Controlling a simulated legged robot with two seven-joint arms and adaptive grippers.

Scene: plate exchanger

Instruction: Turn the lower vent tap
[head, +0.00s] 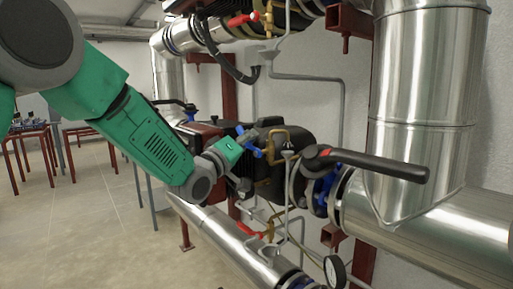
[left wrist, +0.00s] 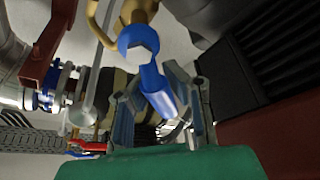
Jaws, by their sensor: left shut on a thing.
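A vent tap with a blue handle (head: 249,141) sits at the end of a bent brass pipe (head: 283,134) in the middle of the head view. In the left wrist view the blue handle (left wrist: 158,90) has a pale hexagonal nut and runs down between the fingers. My left gripper (head: 243,144) reaches it from the left and is shut on the handle. Its grey fingers (left wrist: 158,102) stand on either side of the handle in the left wrist view. The contact spots are partly hidden. My right gripper is not in view.
A black lever (head: 375,162) juts out right of the tap. Red-handled taps show above (head: 243,19) and below (head: 250,230). Large metal pipes (head: 425,80) fill the right. A small funnel (head: 288,154) hangs below the brass pipe.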

